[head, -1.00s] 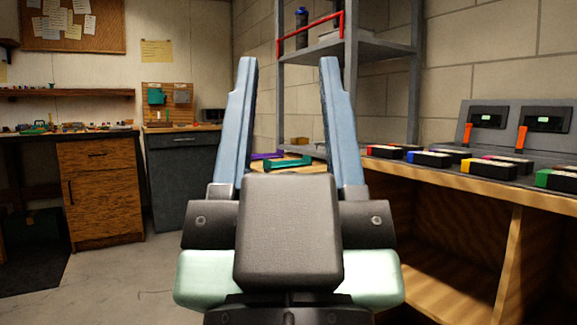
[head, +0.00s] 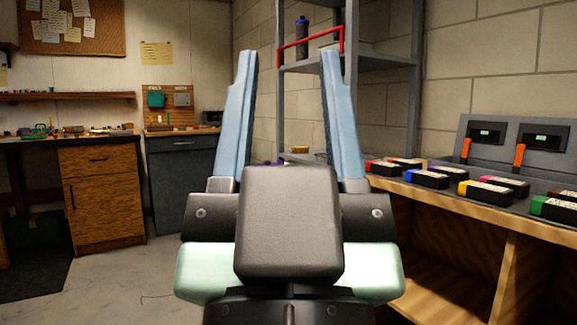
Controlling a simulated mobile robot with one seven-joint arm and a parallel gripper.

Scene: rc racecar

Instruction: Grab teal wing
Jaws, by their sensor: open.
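My gripper (head: 290,53) is in the middle of the head view, its two blue-grey fingers pointing up and spread apart with nothing between them. The teal wing does not show now; the area low between the fingers, where a teal bar showed earlier, is covered by the dark gripper body. A small purple patch (head: 278,162) peeks out just above that body. I cannot tell how far the gripper is from the wing.
A wooden bench (head: 450,205) on the right carries several colored battery packs and two chargers (head: 487,133). A grey metal shelf unit (head: 284,90) stands behind my gripper. A dark cabinet (head: 180,175) and wooden workbench (head: 100,195) stand left. Floor at left is clear.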

